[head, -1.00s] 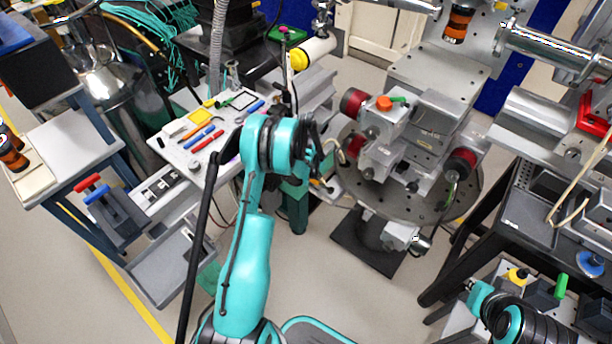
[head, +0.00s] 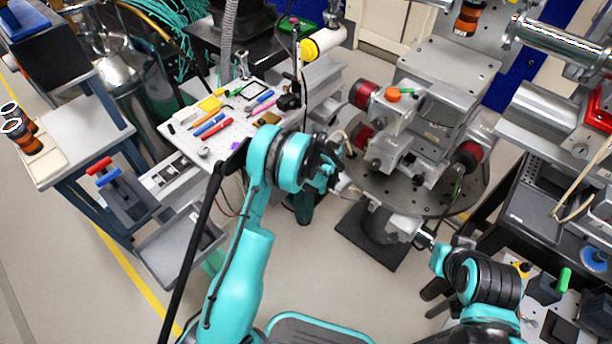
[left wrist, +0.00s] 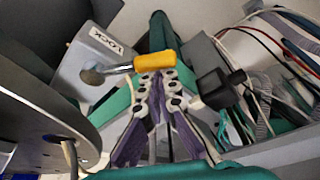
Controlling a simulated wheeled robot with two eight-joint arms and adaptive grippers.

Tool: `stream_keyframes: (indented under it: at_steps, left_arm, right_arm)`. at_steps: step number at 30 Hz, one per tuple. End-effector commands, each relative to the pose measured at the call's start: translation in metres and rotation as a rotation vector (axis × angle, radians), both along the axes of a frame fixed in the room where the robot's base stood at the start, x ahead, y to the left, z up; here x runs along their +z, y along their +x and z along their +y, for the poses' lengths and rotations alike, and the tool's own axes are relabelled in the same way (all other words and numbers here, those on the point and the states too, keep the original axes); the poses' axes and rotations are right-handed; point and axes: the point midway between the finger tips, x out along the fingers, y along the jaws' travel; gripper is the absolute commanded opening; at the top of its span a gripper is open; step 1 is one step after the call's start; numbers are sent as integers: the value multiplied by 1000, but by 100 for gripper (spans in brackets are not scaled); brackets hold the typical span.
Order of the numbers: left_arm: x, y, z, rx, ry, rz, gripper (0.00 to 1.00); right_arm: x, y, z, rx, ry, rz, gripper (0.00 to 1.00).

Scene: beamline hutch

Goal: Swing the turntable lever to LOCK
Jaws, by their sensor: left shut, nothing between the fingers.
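The turntable (head: 462,200) is a round grey perforated disc right of centre in the head view; its edge (left wrist: 38,118) shows at the left of the left wrist view. The lever (left wrist: 157,61) has a yellow-orange grip on a metal rod, pointing right from a silver pivot. In the head view the lever is not clear behind my left wrist.
A black box (left wrist: 218,88) with a peg stands right of the lever, beside loose cables (left wrist: 265,80). A tool board (head: 215,125) lies left of my left arm. A dark bench (head: 540,205) stands at the right. Open floor lies in front.

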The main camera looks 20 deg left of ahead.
Motion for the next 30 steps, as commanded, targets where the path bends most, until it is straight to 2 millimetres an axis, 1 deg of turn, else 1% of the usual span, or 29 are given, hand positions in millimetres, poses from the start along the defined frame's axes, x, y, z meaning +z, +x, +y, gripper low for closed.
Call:
stream_keyframes:
  at_steps: [1, 3, 11, 18, 30]
  left_arm:
    - [0, -2, -5, 37, 1, 0, 0]
    - [0, -6, -10, 101, 0, 0, 0]
    - [0, -20, -19, 329, 0, 0, 0]
    - [0, -28, -27, 332, 0, 0, 0]
    - [0, -33, -34, 331, -2, 2, 0]
  right_arm:
    - [0, 0, 0, 0, 0, 0, 0]
    - [0, 0, 0, 0, 0, 0, 0]
    - [0, 0, 0, 0, 0, 0, 0]
    - [0, 0, 0, 0, 0, 0, 0]
    - [0, 0, 0, 0, 0, 0, 0]
